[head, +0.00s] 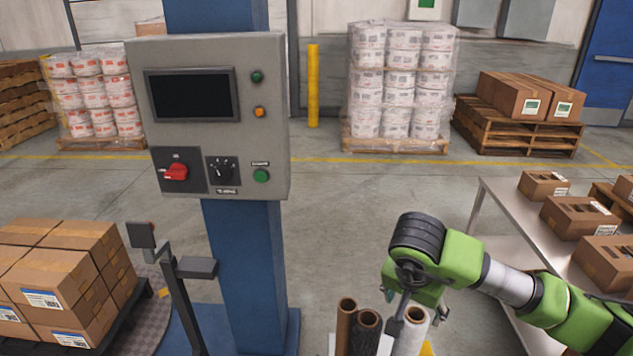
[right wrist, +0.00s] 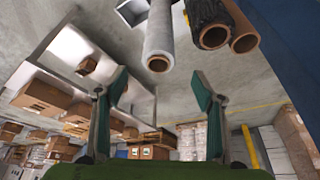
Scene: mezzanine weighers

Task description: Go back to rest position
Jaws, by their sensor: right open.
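My right gripper (head: 408,303) hangs below its green and black wrist at the lower right of the head view, by the tops of several upright rolls. In the right wrist view its two fingers (right wrist: 161,88) are spread apart with nothing between them. The white roll (right wrist: 159,35) lies beyond the fingertips there and appears apart from them. In the head view this white roll (head: 412,335) stands partly behind the gripper. My left gripper is in neither view.
A black roll (head: 366,325) and a brown roll (head: 347,320) stand left of the white one. A grey control panel (head: 215,60) is on a blue column (head: 245,260). A metal table (head: 500,215) with cartons is at right. Stacked cartons (head: 60,275) are at left.

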